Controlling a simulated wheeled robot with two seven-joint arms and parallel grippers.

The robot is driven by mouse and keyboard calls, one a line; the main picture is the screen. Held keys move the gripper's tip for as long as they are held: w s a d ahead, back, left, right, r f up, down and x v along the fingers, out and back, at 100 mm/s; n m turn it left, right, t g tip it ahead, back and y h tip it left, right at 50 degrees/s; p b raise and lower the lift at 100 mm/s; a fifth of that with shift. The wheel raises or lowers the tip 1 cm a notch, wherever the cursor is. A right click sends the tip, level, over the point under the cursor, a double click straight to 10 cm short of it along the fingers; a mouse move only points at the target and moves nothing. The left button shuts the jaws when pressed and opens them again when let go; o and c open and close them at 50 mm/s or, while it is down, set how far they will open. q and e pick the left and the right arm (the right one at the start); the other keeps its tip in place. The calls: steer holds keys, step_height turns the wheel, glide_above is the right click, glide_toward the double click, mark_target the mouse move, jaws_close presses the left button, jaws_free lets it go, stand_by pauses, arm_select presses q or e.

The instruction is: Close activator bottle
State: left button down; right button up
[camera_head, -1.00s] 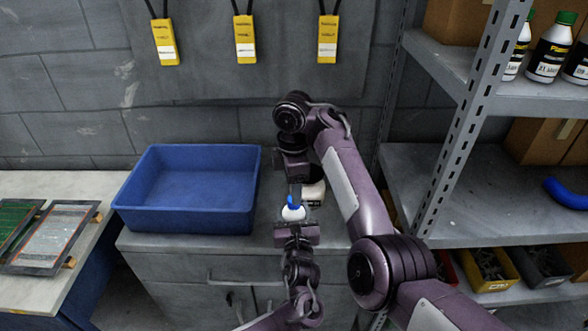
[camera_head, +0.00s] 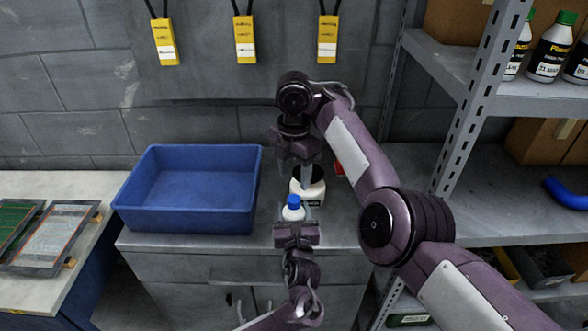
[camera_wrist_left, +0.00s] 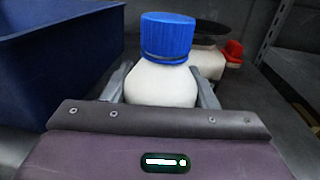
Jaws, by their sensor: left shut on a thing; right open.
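The activator bottle (camera_head: 292,214) is white and stands upright on the grey cabinet top. A blue cap (camera_head: 293,201) sits on its neck. In the left wrist view the cap (camera_wrist_left: 167,37) looks level on the bottle (camera_wrist_left: 160,85), with a thin dark line under its rim. My left gripper (camera_head: 294,222) is shut on the bottle's body from the front, one finger on each side. My right gripper (camera_head: 307,172) is open, above and behind the cap and apart from it. Whether the cap's thread is tight cannot be seen.
A white container with a black top (camera_head: 313,194) stands just behind the bottle, with a red object (camera_head: 339,168) near it. A blue bin (camera_head: 186,222) is on the left. A metal shelf (camera_head: 452,180) stands on the right. Yellow tags (camera_head: 245,40) hang on the wall.

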steer(key=shift+r, duration=0.25)
arm_select(q)
steer(key=shift+c, duration=2.4)
jaws_free()
steer(key=s, duration=0.7)
steer(key=shift+s+d, duration=0.4)
